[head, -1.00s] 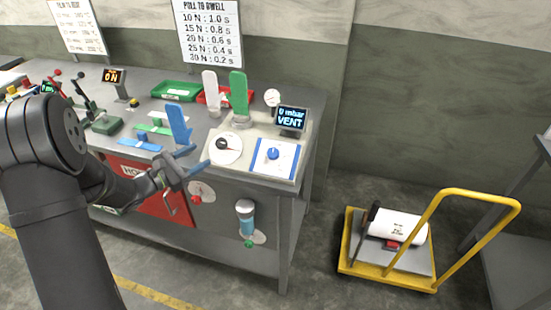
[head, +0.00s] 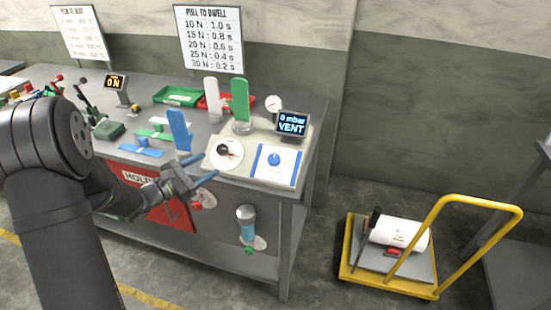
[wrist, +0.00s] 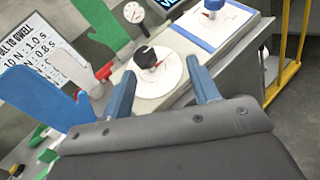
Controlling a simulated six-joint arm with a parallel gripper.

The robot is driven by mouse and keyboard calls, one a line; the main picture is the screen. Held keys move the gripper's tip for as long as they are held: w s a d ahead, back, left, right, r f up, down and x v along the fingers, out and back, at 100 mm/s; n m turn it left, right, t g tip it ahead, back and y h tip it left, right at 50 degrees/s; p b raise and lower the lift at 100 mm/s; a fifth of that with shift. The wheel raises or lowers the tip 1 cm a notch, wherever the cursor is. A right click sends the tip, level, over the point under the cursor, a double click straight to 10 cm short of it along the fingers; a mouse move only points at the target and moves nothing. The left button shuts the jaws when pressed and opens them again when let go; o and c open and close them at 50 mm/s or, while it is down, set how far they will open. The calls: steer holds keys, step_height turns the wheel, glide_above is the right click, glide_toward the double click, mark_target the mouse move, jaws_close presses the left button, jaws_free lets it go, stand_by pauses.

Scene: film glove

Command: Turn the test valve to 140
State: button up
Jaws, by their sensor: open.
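A black knob (head: 223,149) sits on a round white dial (head: 231,161) at the right end of the bench. Beside it a blue knob (head: 274,159) sits on a white plate with a blue border (head: 262,176). I cannot read which is the test valve. The display (head: 291,124) behind reads 0 mbar, VENT. My gripper (head: 208,165) is open and empty, in front of the bench, left of the dial. In the wrist view its blue fingers (wrist: 160,67) point toward the black knob (wrist: 146,57), apart from it; the blue knob (wrist: 213,4) is partly cut off above.
Glove-shaped forms in blue (head: 179,130), white (head: 212,96) and green (head: 240,100) stand left of and behind the dial. A small gauge (head: 273,103) stands behind the panel. A yellow cart (head: 434,292) stands right.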

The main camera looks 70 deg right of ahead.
steer(key=m+g, duration=0.1)
glide_toward(274, 162)
steer(key=shift+y, duration=0.4)
steer(key=x, duration=0.8)
steer(key=w+x, duration=0.1)
steer(key=x, duration=0.4)
steer(key=shift+d+r, duration=0.1)
steer(key=shift+d, duration=0.2)
steer(key=c, duration=1)
